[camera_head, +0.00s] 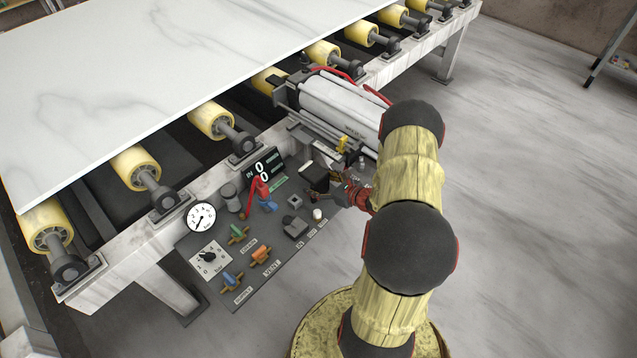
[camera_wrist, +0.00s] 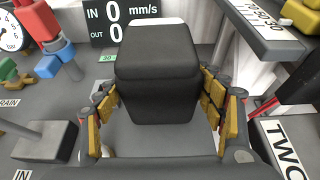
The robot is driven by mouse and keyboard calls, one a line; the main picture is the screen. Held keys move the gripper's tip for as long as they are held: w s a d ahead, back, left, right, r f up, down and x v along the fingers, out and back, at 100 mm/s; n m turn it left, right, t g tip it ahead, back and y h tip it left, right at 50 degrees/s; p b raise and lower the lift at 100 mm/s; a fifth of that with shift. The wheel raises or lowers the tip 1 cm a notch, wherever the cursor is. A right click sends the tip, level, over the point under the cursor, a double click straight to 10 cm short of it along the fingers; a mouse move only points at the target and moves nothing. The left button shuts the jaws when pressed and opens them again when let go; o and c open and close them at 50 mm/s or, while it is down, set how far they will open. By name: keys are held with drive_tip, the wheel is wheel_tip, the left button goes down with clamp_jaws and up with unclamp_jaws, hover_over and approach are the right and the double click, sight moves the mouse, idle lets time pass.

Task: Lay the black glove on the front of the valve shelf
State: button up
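A black, soft-edged, block-like thing with a pale top, apparently the black glove (camera_wrist: 158,65), fills the middle of the wrist view. No finger shapes show on it. My gripper (camera_wrist: 160,108) has a yellow-padded finger close against each side of it, seemingly shut on it. In the head view my gripper (camera_head: 338,190) is over the right end of the valve shelf (camera_head: 285,275), and the dark thing (camera_head: 317,176) shows beside its fingers, partly hidden. Whether it touches the shelf is not clear.
The shelf carries a round gauge (camera_head: 201,217), a dial (camera_head: 210,257), a red lever (camera_head: 258,193), coloured valves (camera_head: 261,255) and a dark grey block (camera_head: 295,227). A digital display (camera_head: 263,169) stands behind. A white cylinder (camera_head: 338,105) and rollers under a stone slab (camera_head: 150,80) lie beyond.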

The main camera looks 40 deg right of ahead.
drive_tip(key=shift+o, duration=0.8)
drive_tip(key=shift+r, duration=0.2)
drive_tip(key=a+p+v, duration=0.1)
drive_tip(key=p+v, duration=0.3)
drive_tip(key=v, duration=0.8)
drive_tip(key=w+a+r+n+g+y, duration=0.3)
drive_tip(key=a+r+n, duration=0.5)
drive_tip(key=a+r, duration=0.2)
drive_tip(key=w+a+r+n+g+y, duration=0.3)
drive_tip(key=a+r+n+y, duration=0.1)
drive_tip(key=a+r+n, duration=0.5)
drive_tip(key=s+a+r+n+g+h, duration=0.35)
drive_tip(key=s+a+r+n, duration=0.35)
drive_tip(key=a, duration=0.3)
drive_tip(key=s+a+r+n+t+h, duration=0.2)
drive_tip(key=s+r+n+h, duration=0.2)
drive_tip(key=s+r+n, duration=0.5)
wheel_tip(320, 180, up, 3)
drive_tip(key=shift+a+r+n+h, duration=0.1)
drive_tip(key=shift+a+n+h, duration=0.25)
drive_tip(key=shift+n, duration=0.65)
